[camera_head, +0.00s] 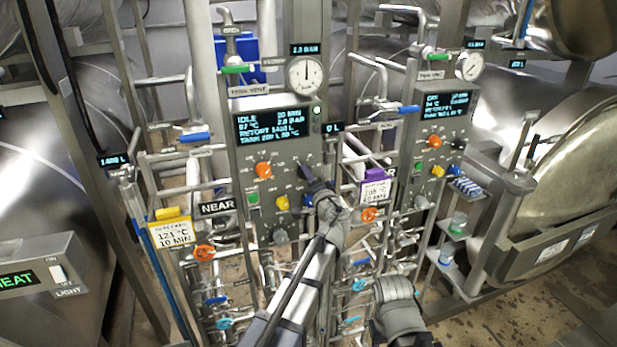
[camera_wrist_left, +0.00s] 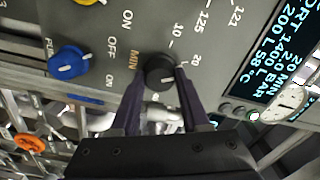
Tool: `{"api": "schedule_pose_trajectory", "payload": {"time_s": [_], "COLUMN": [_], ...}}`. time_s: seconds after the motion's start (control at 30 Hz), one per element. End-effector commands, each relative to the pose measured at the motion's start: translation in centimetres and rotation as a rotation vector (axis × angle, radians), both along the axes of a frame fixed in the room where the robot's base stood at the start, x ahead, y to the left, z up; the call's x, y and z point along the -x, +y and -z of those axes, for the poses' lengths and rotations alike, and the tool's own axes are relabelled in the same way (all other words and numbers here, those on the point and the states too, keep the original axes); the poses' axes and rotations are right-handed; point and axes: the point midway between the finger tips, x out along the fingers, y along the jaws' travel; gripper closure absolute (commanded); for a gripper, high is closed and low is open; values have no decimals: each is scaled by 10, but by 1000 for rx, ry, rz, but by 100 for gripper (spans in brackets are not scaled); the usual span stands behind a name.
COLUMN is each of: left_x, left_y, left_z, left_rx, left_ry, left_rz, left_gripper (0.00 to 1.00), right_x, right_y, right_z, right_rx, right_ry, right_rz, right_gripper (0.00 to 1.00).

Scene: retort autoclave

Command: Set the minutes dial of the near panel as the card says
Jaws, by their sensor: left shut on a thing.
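The near panel (camera_head: 238,170) carries a "NEAR" label and a screen (camera_head: 271,125) reading IDLE and 20 MIN. The card (camera_head: 170,235) under a yellow clip left of it reads 121 °C, 10 MIN. The black minutes dial (camera_wrist_left: 160,70), marked MIN with 10 and 20 on its scale, shows in the left wrist view. My left gripper (camera_head: 308,174) is at this dial, its two dark fingers (camera_wrist_left: 160,82) on either side, shut on it. In the head view the gripper hides the dial. The jaws of my right gripper are not visible.
An orange knob (camera_head: 264,170), a yellow knob (camera_head: 282,202) and a blue knob (camera_wrist_left: 68,62) sit close to the dial. A second panel (camera_head: 440,130) stands to the right, with a purple-clipped card (camera_head: 375,191) between. Pipes and valves crowd below.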

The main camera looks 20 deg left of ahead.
Motion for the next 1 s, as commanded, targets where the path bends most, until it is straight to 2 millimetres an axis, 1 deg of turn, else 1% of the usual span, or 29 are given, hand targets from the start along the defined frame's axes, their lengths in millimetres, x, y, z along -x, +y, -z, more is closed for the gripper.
{"api": "schedule_pose_trajectory", "payload": {"time_s": [0.6,1.0], "left_x": [1,2], "left_y": [1,1], "left_z": [0,0], "left_rx": [481,711], "left_ry": [-323,-477], "left_rz": [-1,-1], "left_gripper": [100,100], "right_x": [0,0], "right_y": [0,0], "right_z": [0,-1], "right_rx": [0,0], "right_ry": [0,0], "right_rz": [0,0], "right_gripper": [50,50]}}
